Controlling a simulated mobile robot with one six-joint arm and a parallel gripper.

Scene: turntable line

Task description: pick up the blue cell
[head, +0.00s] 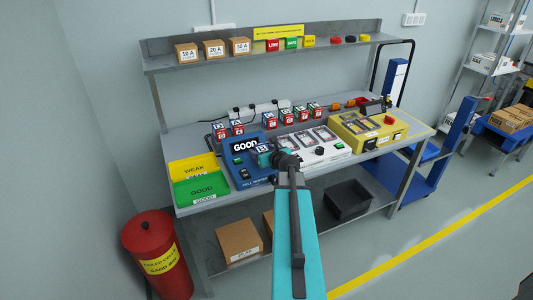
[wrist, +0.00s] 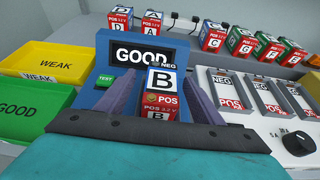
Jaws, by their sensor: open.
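The cell marked B (wrist: 163,80) stands in the blue tester, with a white lettered face, a red POS band and a dark NEG edge. My gripper (wrist: 162,92) is open, with one finger on each side of cell B. I cannot tell whether the fingers touch it. The blue tester (wrist: 88,99) has a screen (wrist: 140,54) reading GOOD. Its lower part is hidden by my gripper.
Cells D (wrist: 118,36) and A (wrist: 151,33) stand behind the tester, and several others (wrist: 212,38) stand right. Yellow WEAK (wrist: 45,62) and green GOOD (wrist: 25,112) trays lie left. A white unit with several slots (head: 318,142) and a yellow box (head: 375,133) stand right.

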